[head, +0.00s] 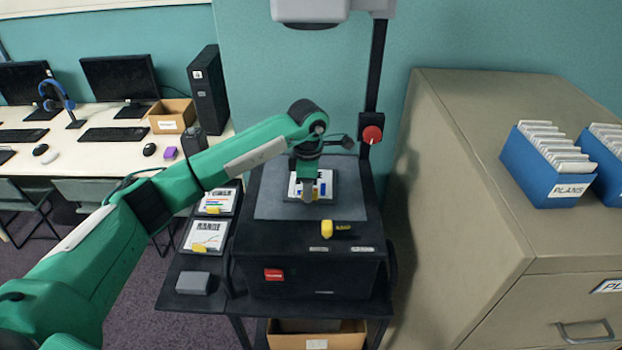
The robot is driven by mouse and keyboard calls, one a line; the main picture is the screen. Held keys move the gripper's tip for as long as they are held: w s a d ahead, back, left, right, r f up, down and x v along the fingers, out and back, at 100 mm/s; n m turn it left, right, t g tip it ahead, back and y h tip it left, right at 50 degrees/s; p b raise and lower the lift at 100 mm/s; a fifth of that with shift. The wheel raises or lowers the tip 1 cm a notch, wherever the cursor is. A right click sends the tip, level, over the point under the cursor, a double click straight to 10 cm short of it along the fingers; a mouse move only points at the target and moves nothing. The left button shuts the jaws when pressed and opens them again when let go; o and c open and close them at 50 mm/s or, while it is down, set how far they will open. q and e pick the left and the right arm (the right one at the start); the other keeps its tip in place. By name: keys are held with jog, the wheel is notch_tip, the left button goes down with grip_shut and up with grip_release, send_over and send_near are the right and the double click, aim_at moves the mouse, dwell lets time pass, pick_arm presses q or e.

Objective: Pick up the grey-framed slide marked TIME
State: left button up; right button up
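A framed slide (325,187) with a white face and blue, yellow and red marks lies on the glass stage (270,203) of the overhead projector. My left gripper (307,196) points down over this slide and hides its middle, so I cannot read its title. Whether the fingers touch the slide or are open is not clear. Two more framed slides with yellow tabs lie on the side shelf: a far slide (214,200) and a near slide (204,233), whose title looks like RANGE. I cannot make out the word TIME on any slide. My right gripper is out of view.
The projector head (311,10) hangs above the stage on a black post (375,70) with a red knob (372,134). A yellow object (327,229) sits on the front ledge. A grey block (193,283) lies on the shelf. A filing cabinet (470,150) stands close on the right.

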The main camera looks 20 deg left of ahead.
pick_arm(q)
jog(key=shift+s+f, duration=0.1)
jog(key=shift+f, duration=0.3)
grip_shut()
